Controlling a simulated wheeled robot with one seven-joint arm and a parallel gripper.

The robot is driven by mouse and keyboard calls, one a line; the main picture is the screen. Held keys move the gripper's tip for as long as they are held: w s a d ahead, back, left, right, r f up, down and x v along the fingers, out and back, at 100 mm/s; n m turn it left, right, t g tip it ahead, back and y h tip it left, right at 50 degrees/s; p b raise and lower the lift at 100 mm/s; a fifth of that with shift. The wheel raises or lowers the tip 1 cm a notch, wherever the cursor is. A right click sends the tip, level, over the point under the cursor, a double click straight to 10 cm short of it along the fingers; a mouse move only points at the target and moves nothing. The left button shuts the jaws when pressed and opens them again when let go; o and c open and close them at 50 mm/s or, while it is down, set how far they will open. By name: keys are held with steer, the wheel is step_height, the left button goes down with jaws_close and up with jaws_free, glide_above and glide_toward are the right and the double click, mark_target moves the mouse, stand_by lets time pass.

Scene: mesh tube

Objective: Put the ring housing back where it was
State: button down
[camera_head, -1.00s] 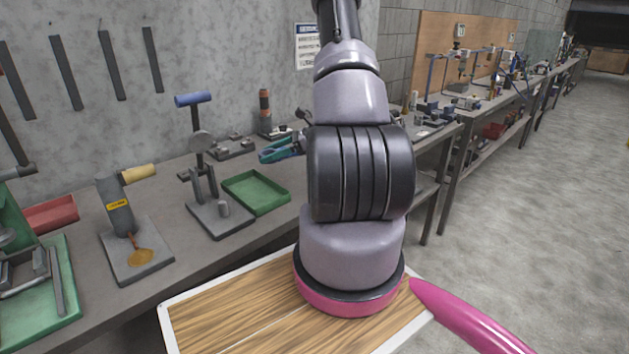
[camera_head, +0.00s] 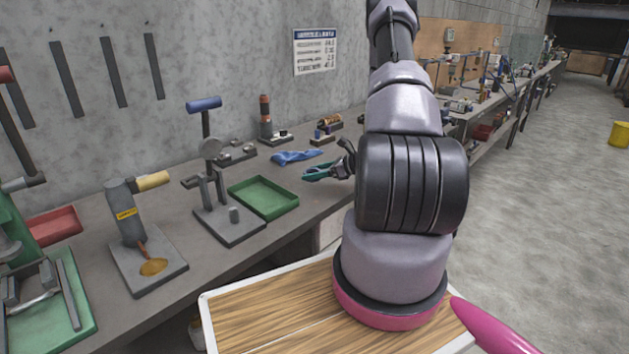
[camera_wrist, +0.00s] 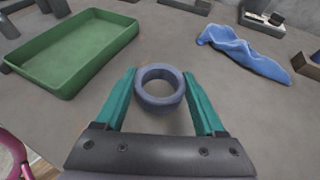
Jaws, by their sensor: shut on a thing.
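The ring housing (camera_wrist: 161,88) is a blue-grey ring with a round hole, seen from above in the wrist view. It sits between the teal fingers of my gripper (camera_wrist: 160,78), which is shut on it. In the head view my gripper (camera_head: 319,173) is low over the grey bench (camera_head: 212,262), right of the green tray (camera_head: 264,197) and in front of the blue cloth (camera_head: 297,157). The ring cannot be made out there. Whether it touches the bench or hangs just above it, I cannot tell.
The green tray also shows left in the wrist view (camera_wrist: 75,48), and the cloth at right (camera_wrist: 240,52). A stand with a blue handle (camera_head: 205,104) is left of the tray. Small fixtures line the wall. Bare bench lies around the gripper.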

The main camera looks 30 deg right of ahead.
steer(key=shift+a+f, duration=0.1)
steer(key=shift+f, duration=1.2)
steer(key=shift+f, duration=0.1)
jaws_free()
